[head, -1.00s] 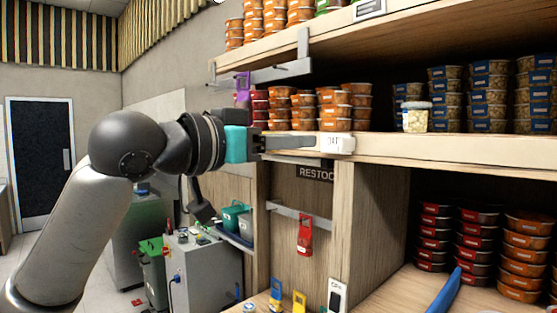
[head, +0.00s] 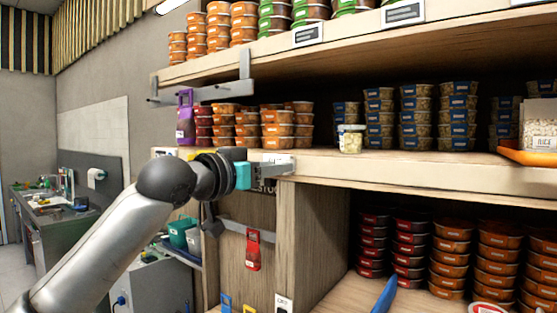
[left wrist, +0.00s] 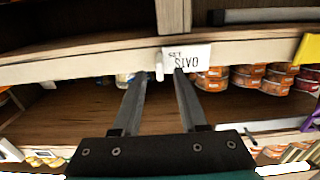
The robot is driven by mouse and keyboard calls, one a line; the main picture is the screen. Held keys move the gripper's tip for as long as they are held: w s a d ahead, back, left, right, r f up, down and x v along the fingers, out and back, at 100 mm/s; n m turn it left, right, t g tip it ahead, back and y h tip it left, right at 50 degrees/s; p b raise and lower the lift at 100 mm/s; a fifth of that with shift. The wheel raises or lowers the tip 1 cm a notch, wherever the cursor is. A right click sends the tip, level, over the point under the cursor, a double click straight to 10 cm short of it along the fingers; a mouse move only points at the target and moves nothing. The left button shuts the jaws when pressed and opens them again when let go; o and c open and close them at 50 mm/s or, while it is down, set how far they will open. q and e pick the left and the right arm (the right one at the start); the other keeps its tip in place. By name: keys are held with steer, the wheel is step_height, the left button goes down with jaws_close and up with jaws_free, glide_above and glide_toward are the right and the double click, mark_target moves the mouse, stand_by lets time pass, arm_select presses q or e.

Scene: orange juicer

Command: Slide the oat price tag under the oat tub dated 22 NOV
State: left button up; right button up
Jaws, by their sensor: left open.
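The white price tag (head: 277,159) sits on the front edge of the middle shelf (head: 400,170). In the left wrist view the tag (left wrist: 188,57) reads OATS upside down. My left gripper (head: 280,171) is at the shelf edge by the tag. In the left wrist view its fingers (left wrist: 158,76) are apart with nothing clearly held; one fingertip overlaps the tag's lower edge, and contact cannot be told. A clear tub with pale contents (head: 350,140) stands on the shelf right of the tag. Its date is not readable. My right gripper is out of view.
Stacked orange tubs (head: 278,128) and blue-labelled tubs (head: 416,115) stand behind on the shelf. A rice packet (head: 540,122) and orange scoop or tray (head: 526,154) are at right. A metal bracket (head: 205,90) with a purple tag (head: 185,118) hangs at left.

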arm_select(q)
steer(key=shift+x, duration=1.05)
jaws_close()
stand_by(0.8)
